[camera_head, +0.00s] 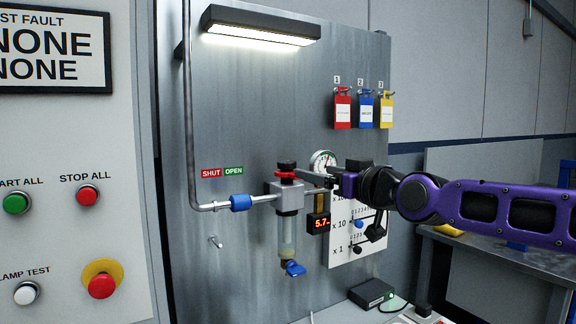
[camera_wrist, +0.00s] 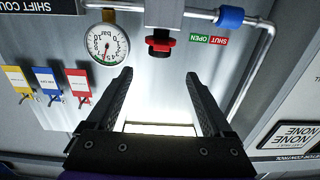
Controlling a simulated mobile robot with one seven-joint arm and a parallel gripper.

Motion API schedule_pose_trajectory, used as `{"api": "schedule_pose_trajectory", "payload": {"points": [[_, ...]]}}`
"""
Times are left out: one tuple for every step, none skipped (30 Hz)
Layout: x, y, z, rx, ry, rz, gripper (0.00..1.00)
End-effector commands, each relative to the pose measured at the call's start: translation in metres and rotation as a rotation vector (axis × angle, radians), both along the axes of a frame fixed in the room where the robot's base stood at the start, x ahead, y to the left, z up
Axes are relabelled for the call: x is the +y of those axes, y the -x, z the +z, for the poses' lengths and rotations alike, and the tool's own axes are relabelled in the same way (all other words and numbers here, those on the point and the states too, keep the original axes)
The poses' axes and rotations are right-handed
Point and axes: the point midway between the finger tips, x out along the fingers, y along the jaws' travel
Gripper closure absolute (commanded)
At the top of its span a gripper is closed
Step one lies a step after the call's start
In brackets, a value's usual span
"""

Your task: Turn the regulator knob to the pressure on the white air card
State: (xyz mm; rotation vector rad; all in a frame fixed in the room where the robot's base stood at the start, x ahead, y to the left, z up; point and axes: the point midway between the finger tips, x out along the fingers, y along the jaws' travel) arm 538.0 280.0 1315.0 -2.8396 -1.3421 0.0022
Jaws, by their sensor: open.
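The regulator (camera_head: 287,198) is on the grey metal panel, with a black knob (camera_head: 287,165) and a red ring under it. In the wrist view the black-and-red knob (camera_wrist: 160,42) lies beyond my open fingers, apart from them. My gripper (camera_head: 318,177) is just right of the knob in the head view; its spread, empty jaws (camera_wrist: 160,76) show in the wrist view. A round gauge (camera_wrist: 105,43) is beside the knob, partly hidden by my gripper in the head view. A display (camera_head: 319,223) reads about 5.7. I cannot identify the white air card.
A white board (camera_head: 340,255) with number scales and small knobs is partly behind my arm. Red (camera_head: 343,110), blue (camera_head: 366,110) and yellow (camera_head: 386,110) tags hang above. A pipe with a blue fitting (camera_head: 240,202) runs left of the regulator. A blue valve handle (camera_head: 294,269) is below.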

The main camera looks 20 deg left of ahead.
Motion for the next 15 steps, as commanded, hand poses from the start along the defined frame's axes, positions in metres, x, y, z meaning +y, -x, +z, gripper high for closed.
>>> {"api": "schedule_pose_trajectory", "payload": {"points": [[0.007, -0.003, 0.001, -0.001, 0.0, 0.003, 0.15], [0.01, -0.006, 0.0, -0.001, 0.001, 0.003, 0.15], [0.014, -0.009, 0.001, -0.002, 0.0, 0.002, 0.15], [0.017, -0.011, 0.001, -0.001, 0.0, 0.002, 0.15], [0.019, -0.014, 0.001, -0.001, -0.001, 0.002, 0.15], [0.023, -0.018, 0.001, -0.001, -0.001, 0.002, 0.15], [0.026, -0.019, 0.001, -0.001, -0.001, 0.003, 0.15], [0.029, -0.022, 0.001, -0.001, 0.0, 0.002, 0.15], [0.033, -0.025, 0.001, -0.002, -0.001, 0.002, 0.15], [0.036, -0.027, 0.001, -0.002, 0.0, 0.002, 0.15], [0.039, -0.029, 0.001, -0.002, 0.0, 0.002, 0.15], [0.042, -0.033, 0.001, -0.001, 0.0, 0.002, 0.15], [0.045, -0.035, 0.001, -0.001, 0.0, 0.002, 0.15], [0.048, -0.038, 0.001, -0.001, 0.0, 0.002, 0.15], [0.052, -0.04, 0.001, -0.002, -0.001, 0.002, 0.15]]}}
